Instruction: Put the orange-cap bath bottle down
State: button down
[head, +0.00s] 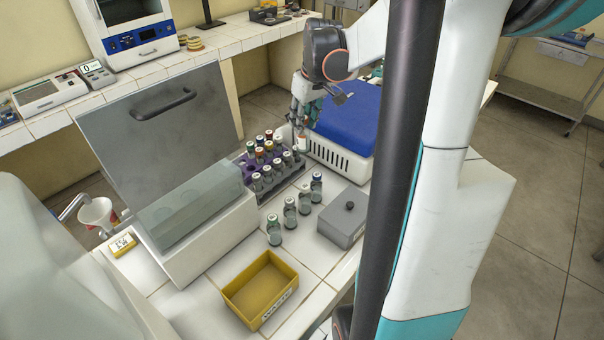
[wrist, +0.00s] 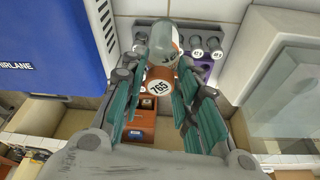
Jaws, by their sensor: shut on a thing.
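The rack holds several capped bottles.
Several bottles (head: 290,212) stand in a row on the white tiles. A grey lidded box (head: 343,227), a yellow tray (head: 236,298) and the water bath with its raised grey lid (head: 160,135) surround them. The blue-lidded machine (head: 350,112) is close to my gripper.

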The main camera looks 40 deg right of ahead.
aim_at(307, 152)
notch_tip(307, 152, down, 17)
jog(key=b, duration=0.4)
jog(key=shift+f+b, duration=0.15)
jog(key=shift+b, duration=0.2)
jog(key=c, duration=1.2)
grip_release()
jog(key=p+v, duration=0.3)
jog(key=v, duration=0.9)
jog(key=shift+p, duration=0.3)
